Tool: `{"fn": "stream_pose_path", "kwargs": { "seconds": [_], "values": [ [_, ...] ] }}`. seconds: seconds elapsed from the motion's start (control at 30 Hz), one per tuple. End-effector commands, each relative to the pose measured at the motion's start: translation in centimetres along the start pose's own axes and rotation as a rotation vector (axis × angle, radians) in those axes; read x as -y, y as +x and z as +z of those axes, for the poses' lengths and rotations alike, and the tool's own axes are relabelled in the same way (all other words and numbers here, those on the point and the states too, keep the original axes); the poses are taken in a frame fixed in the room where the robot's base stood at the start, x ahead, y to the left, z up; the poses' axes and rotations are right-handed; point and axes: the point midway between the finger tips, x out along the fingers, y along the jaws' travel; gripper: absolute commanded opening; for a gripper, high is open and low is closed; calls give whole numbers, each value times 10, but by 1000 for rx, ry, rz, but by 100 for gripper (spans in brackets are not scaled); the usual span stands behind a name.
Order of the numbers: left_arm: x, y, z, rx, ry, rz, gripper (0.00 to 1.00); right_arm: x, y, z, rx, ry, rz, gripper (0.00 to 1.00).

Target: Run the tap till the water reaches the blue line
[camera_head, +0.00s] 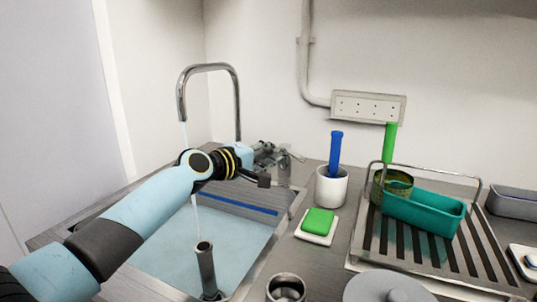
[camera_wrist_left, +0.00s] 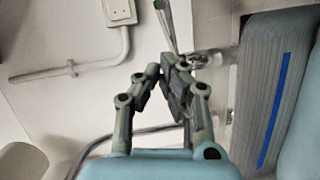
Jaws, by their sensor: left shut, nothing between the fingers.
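The tall chrome tap (camera_head: 238,95) stands behind the sink, and a thin water stream (camera_head: 196,215) falls from its spout into the basin. Pale blue water (camera_head: 165,262) covers the sink floor. The blue line (camera_head: 238,204) runs along the sink's far wall, with the water's edge just below it; it also shows in the left wrist view (camera_wrist_left: 273,110). My left gripper (camera_head: 266,158) is shut and empty beside the tap's chrome valve (camera_head: 285,163). In the left wrist view its closed fingers (camera_wrist_left: 168,78) are near the valve (camera_wrist_left: 205,60); contact is unclear. My right gripper is out of view.
A standpipe (camera_head: 206,268) rises from the water. Right of the sink are a green sponge (camera_head: 318,220), a white cup (camera_head: 331,187) with a blue-handled brush, and a drying rack (camera_head: 372,240) holding a teal tub (camera_head: 425,213).

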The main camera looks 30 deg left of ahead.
Motion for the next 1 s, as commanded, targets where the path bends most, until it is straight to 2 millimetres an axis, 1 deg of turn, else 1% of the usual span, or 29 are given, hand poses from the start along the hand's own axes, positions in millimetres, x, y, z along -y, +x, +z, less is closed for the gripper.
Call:
{"fn": "stream_pose_path", "kwargs": {
  "seconds": [0.03,0.13,0.23,0.47,0.6,0.73,0.87,1.0],
  "values": [
    [-3,0,0,0,0,1,0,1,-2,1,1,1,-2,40],
    [-1,-18,2,0,1,-2,0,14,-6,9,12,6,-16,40],
    [-2,-34,4,0,3,-2,0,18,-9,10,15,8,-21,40],
    [-2,-75,8,1,4,-2,0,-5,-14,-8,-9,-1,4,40],
    [-3,-92,10,0,2,-1,0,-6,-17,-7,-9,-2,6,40],
    [-3,-99,11,1,0,0,0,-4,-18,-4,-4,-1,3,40],
    [-3,-100,11,0,-1,1,0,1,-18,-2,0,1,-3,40],
    [-3,-99,11,0,0,0,0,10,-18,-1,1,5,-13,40]
  ]
}}
